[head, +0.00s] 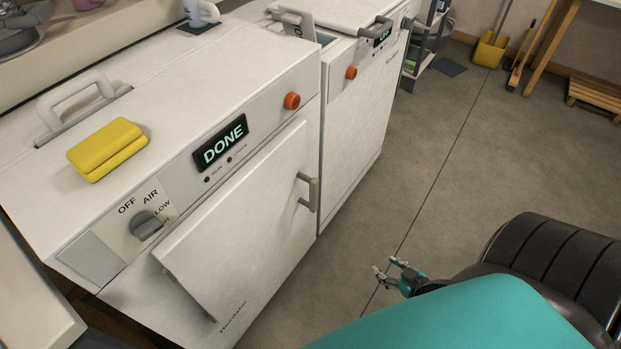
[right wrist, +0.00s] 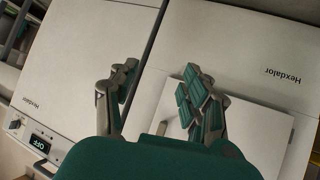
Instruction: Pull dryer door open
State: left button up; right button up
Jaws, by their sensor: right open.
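The white dryer (head: 120,235) stands at the left in the head view, its display reading DONE. Its square front door (head: 245,225) looks closed. The upright grey-tan bar handle (head: 313,194) is at the door's right edge. The door also shows at lower right in the right wrist view (right wrist: 262,138), with part of the handle (right wrist: 161,128) visible between my fingers. My right gripper (head: 387,268) is open and empty, out in front of the dryer and apart from the handle. Both its fingers show in the right wrist view (right wrist: 158,98). My left gripper is not in view.
A second white machine (head: 350,125) with an orange button stands right beside the dryer. The floor (head: 450,150) in front is clear. A yellow dustpan (head: 490,50) and wooden rack (head: 595,95) are far back.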

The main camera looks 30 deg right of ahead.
jog(key=w+d+r+n+t+y+b, duration=0.1)
jog(key=w+r+t+y+b, duration=0.15)
jog(key=w+r, duration=0.25)
jog(key=n+t+y+b, duration=0.2)
jog(key=t+y+b, duration=0.1)
jog(key=y, duration=0.2)
send_near(317, 193)
jog(key=b+x, duration=0.2)
jog(key=x, duration=0.7)
jog(key=shift+w+a+f+b, duration=0.1)
jog(key=shift+w+a+b, duration=0.05)
jog(key=shift+w+b, duration=0.15)
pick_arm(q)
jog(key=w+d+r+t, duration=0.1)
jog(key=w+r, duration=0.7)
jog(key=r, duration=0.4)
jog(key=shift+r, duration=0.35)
pick_arm(e)
jog(key=shift+w+a, duration=0.3)
jog(key=shift+w, duration=0.3)
jog(key=shift+c, duration=0.3)
grip_shut()
